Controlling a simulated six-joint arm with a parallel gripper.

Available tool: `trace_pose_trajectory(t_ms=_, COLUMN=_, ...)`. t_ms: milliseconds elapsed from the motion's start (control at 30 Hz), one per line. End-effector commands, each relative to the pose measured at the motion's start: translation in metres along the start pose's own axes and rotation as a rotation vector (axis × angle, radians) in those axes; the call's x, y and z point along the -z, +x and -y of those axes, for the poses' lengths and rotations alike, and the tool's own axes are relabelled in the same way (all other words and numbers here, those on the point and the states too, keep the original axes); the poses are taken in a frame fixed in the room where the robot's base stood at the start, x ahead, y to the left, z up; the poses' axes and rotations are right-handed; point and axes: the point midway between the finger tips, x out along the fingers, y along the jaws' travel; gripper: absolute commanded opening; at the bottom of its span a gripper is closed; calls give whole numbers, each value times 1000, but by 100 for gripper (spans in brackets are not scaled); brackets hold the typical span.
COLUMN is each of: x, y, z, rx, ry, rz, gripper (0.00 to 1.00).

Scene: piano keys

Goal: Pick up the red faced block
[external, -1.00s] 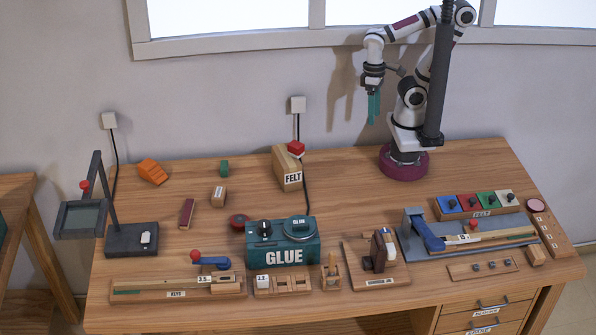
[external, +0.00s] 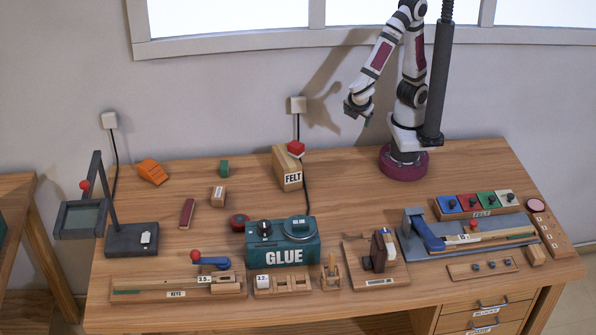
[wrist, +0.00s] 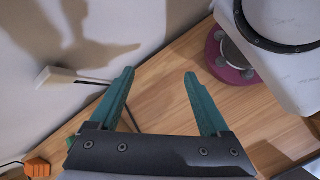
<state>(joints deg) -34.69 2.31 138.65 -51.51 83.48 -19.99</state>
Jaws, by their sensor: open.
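A long block with a dark red face (external: 187,213) lies on the left part of the table. My gripper (external: 366,121) is up in the air in front of the wall, far to the right of that block. In the wrist view its two teal fingers (wrist: 160,78) are spread apart with nothing between them. The red-faced block cannot be made out in the wrist view.
A wooden FELT block with a red top (external: 290,165) stands between the red-faced block and my arm. The GLUE box (external: 283,242) stands in front.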

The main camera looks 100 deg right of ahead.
Motion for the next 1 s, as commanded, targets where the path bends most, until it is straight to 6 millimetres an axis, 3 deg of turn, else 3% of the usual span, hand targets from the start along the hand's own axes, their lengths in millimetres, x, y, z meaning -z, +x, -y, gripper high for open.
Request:
trace_pose_trajectory(t_ms=33, x=26, y=-4, z=-6, rx=-196, ry=-271, rz=56, gripper=80)
trace_pose_trajectory(t_ms=100, x=67, y=-18, z=-10, rx=-462, ry=-605, rz=122, gripper=80)
trace_pose_trajectory(t_ms=200, x=116, y=-38, z=4, rx=-746, ry=-933, rz=200, gripper=80)
trace_pose_trajectory(t_ms=300, x=141, y=-48, z=16, rx=-891, ry=-1087, rz=242, gripper=80)
trace_pose_trajectory(t_ms=367, x=147, y=-46, z=14, rx=-918, ry=-1115, rz=253, gripper=80)
trace_pose_trajectory(t_ms=633, x=165, y=2, z=-42, rx=-912, ry=-1115, rz=253, gripper=80)
trace_pose_trajectory(t_ms=867, x=173, y=18, z=-65, rx=-915, ry=-1111, rz=249, gripper=80)
trace_pose_trajectory(t_ms=1000, x=178, y=31, z=-92, rx=-913, ry=-1109, rz=249, gripper=80)
